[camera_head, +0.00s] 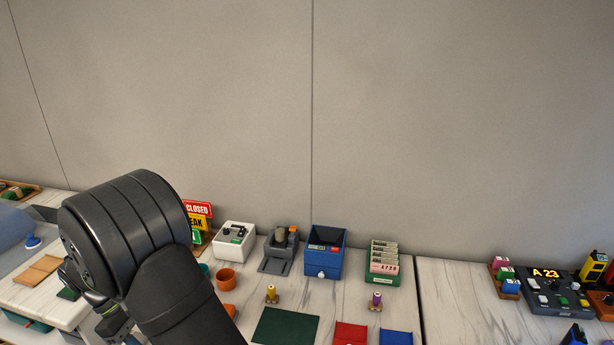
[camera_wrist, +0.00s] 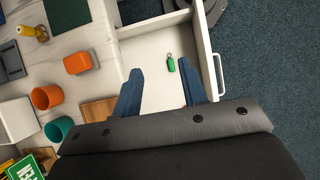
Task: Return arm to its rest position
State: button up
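My arm (camera_head: 130,240) is bent and reaches over the left part of the counter in the head view. It hides most of what lies beneath it, and I cannot make out my fingers there. In the wrist view my gripper (camera_wrist: 159,66) has its two blue-grey fingers spread apart with nothing between them. It hangs above an open white drawer (camera_wrist: 143,58). A small green tag with a ring (camera_wrist: 171,65) lies in the drawer, near the right finger's tip.
Beside the drawer on the counter are an orange block (camera_wrist: 78,62), an orange cup (camera_wrist: 46,97) and a teal cup (camera_wrist: 58,129). A blue bin (camera_head: 326,252), a white box (camera_head: 234,241) and a card rack (camera_head: 383,268) stand along the wall. The drawer's handle (camera_wrist: 219,75) is at right.

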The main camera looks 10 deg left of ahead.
jog(key=w+d, duration=0.5)
jog(key=w, duration=0.4)
jog(key=w+d+r, duration=0.1)
jog(key=w+d, duration=0.4)
jog(key=w, duration=0.4)
jog(key=shift+w+d, duration=0.2)
